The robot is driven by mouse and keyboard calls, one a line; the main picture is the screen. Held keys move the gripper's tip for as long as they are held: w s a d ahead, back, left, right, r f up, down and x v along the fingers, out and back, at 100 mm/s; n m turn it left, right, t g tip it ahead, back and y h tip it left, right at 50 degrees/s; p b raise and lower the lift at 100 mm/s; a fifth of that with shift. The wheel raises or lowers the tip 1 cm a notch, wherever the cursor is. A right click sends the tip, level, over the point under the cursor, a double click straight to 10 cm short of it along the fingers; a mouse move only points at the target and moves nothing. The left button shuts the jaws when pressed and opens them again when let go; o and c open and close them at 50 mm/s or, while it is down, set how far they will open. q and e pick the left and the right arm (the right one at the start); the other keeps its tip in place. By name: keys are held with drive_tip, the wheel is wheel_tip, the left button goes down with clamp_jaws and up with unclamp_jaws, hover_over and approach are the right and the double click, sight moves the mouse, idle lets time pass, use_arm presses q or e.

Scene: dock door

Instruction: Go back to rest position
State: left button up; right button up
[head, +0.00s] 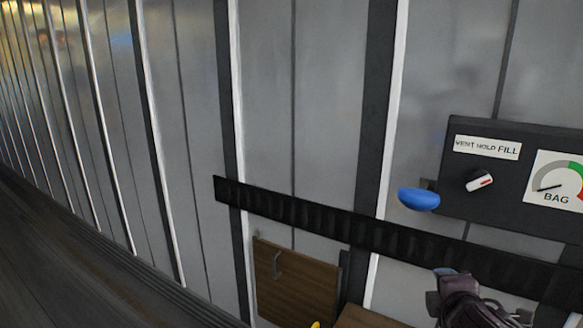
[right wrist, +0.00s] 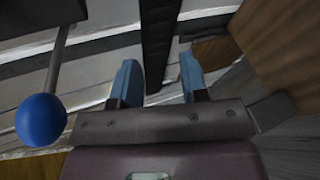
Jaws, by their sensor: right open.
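My right gripper (head: 446,276) shows at the lower right of the head view, below the dark strip on the wall, partly cut off by the bottom edge. In the right wrist view, its two blue-tipped fingers (right wrist: 158,75) stand apart with nothing between them. A blue knob (head: 419,199) sticks out at the left edge of the control panel (head: 455,200), above and apart from the gripper. The knob also shows at the left of the right wrist view (right wrist: 40,120), on a grey rod and clear of the fingers. My left gripper is not in view.
The panel carries a VENT HOLD FILL switch (head: 479,181) and a BAG gauge (head: 556,184). A black ribbed strip (head: 300,214) crosses the grey ribbed wall. A brown wooden board with a hook (head: 300,285) is below it. Dark floor lies at lower left.

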drive_tip(key=s+a+f+m+g+y, duration=0.15)
drive_tip(key=s+f+m, duration=0.25)
drive_tip(key=f, duration=0.5)
drive_tip(key=s+a+f+m+g+y, duration=0.1)
drive_tip(key=s+f+m+y, duration=0.2)
drive_tip(key=f, duration=0.6)
drive_tip(key=s+f+m+h, duration=0.1)
drive_tip(key=s+f+m, duration=0.8)
drive_tip(key=s, duration=0.4)
drive_tip(key=shift+d+f+t, duration=0.35)
drive_tip(key=shift+d+f, duration=0.05)
drive_tip(key=shift+f, duration=0.2)
